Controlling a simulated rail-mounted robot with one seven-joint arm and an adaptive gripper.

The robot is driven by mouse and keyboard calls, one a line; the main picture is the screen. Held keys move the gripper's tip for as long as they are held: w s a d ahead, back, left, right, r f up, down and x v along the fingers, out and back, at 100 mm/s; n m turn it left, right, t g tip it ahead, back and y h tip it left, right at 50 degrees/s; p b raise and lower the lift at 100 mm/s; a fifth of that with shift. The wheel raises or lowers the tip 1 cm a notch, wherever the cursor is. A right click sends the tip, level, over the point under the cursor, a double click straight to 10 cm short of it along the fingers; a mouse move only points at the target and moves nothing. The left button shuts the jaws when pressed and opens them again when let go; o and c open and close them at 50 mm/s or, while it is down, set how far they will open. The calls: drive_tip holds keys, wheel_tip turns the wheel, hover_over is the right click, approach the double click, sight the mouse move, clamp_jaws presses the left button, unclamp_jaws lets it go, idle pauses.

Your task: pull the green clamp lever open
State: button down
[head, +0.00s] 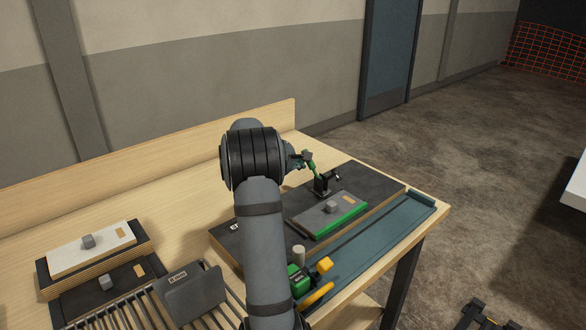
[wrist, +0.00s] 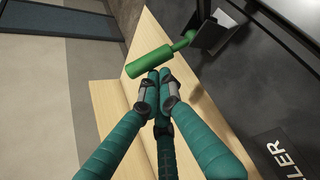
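The green clamp lever (wrist: 150,62) lies across the upper middle of the wrist view, its grip end to the left and its arm joining a dark metal bracket (wrist: 212,35). In the head view the lever (head: 312,170) stands tilted above the black clamp (head: 321,186) on the dark board. My gripper (wrist: 160,74) has teal fingers drawn together at their tips, just below the grip in the wrist view. The lever is not between them; whether the tips touch it I cannot tell. In the head view my arm hides most of the gripper.
A grey plate with a green edge (head: 330,214) lies in front of the clamp. A green tool with a yellow knob (head: 324,265) is near my arm. A teal rail (head: 390,225) runs along the bench's front edge. Stacked boards (head: 70,253) and a slatted rack sit at left.

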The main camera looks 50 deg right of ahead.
drive_tip(key=shift+s+r, duration=0.4)
drive_tip(key=shift+s, duration=0.25)
drive_tip(key=shift+s+r, duration=0.35)
drive_tip(key=shift+s, duration=0.25)
drive_tip(key=shift+a, duration=0.1)
